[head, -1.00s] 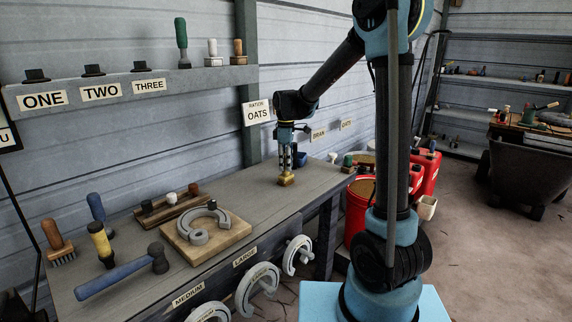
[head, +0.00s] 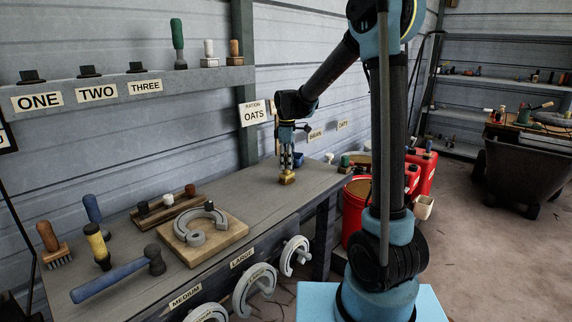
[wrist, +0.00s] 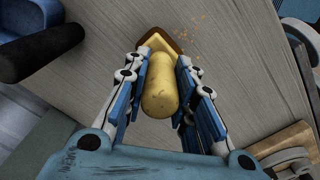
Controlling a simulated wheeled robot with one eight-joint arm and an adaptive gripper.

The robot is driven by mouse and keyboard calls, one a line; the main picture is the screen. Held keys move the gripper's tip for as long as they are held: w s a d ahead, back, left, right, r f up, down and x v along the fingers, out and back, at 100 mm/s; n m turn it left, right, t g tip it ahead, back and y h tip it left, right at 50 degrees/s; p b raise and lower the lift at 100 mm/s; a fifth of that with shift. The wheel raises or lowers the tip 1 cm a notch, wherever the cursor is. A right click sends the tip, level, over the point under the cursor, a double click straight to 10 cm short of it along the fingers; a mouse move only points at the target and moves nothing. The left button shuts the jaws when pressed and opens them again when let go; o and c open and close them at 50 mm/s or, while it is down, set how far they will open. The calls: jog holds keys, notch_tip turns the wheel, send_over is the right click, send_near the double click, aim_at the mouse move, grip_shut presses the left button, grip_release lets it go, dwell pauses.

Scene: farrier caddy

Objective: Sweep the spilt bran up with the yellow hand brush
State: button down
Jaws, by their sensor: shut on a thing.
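The yellow hand brush (wrist: 160,88) is between the fingers of my gripper (wrist: 162,95) in the wrist view. Its rounded yellow handle points toward the camera, and its yellow and brown head is beyond. In the head view my gripper (head: 287,163) points down at the far part of the bench, shut on the brush (head: 287,178), whose head is at or just above the bench top. Small tan crumbs of spilt bran (wrist: 198,30) lie on the bench just beyond and right of the brush head in the wrist view; I cannot make them out in the head view.
A wooden board (head: 235,238) with grey horseshoe shapes lies nearer on the bench (head: 255,198). A small blue object (head: 298,158) is just behind my gripper. Red containers (head: 355,205) stand beyond the bench end.

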jog(key=shift+s+a+f, duration=0.15)
jog(key=shift+s+a, duration=0.6)
jog(key=shift+s, duration=0.25)
jog(key=shift+w+d, duration=0.1)
jog(key=shift+w+d, duration=0.7)
jog(key=shift+w, duration=0.2)
jog(key=shift+s+a, duration=0.1)
jog(key=shift+s+a, duration=0.65)
jog(key=shift+s, duration=0.2)
